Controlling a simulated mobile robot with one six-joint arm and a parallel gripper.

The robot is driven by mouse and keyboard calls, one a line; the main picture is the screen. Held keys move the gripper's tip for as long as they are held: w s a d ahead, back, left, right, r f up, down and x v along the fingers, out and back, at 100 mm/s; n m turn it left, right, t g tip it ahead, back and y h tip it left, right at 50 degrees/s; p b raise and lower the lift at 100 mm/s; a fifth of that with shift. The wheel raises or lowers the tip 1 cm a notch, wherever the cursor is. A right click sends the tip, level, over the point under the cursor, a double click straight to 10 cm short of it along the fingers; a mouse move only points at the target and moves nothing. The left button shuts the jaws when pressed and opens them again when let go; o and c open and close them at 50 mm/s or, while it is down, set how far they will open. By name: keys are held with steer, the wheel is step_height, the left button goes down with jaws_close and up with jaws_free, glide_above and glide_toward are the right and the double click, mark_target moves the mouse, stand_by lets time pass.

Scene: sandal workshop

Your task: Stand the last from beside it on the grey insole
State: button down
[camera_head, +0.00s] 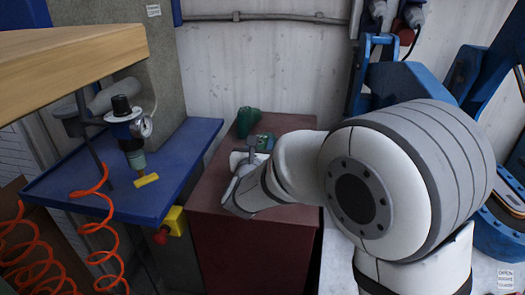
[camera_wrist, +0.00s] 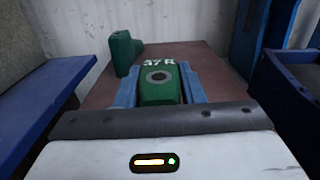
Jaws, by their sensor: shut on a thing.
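A green last (camera_wrist: 160,92) marked "37 R", with a dark round hole in its top, sits between the two blue-grey fingers of my gripper (camera_wrist: 160,74) in the wrist view. The gripper is shut on it. In the head view a bit of this last (camera_head: 265,142) shows past my gripper (camera_head: 257,149), over the dark red bench top. A second green last (camera_wrist: 123,53) stands on the bench behind and to the left; it also shows in the head view (camera_head: 249,122). I cannot make out the grey insole; the underside of the held last is hidden.
The dark red bench (camera_head: 222,180) has bare room left of my gripper. A blue side table (camera_head: 185,160) with an air regulator (camera_head: 127,125) stands at left. Blue machinery (camera_head: 375,65) rises at right. A wall (camera_head: 260,70) closes the back.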

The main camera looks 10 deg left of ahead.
steer(key=shift+f, duration=0.5)
steer(key=shift+f, duration=0.2)
steer(key=c, duration=0.9)
jaws_free()
steer(key=shift+c, duration=0.2)
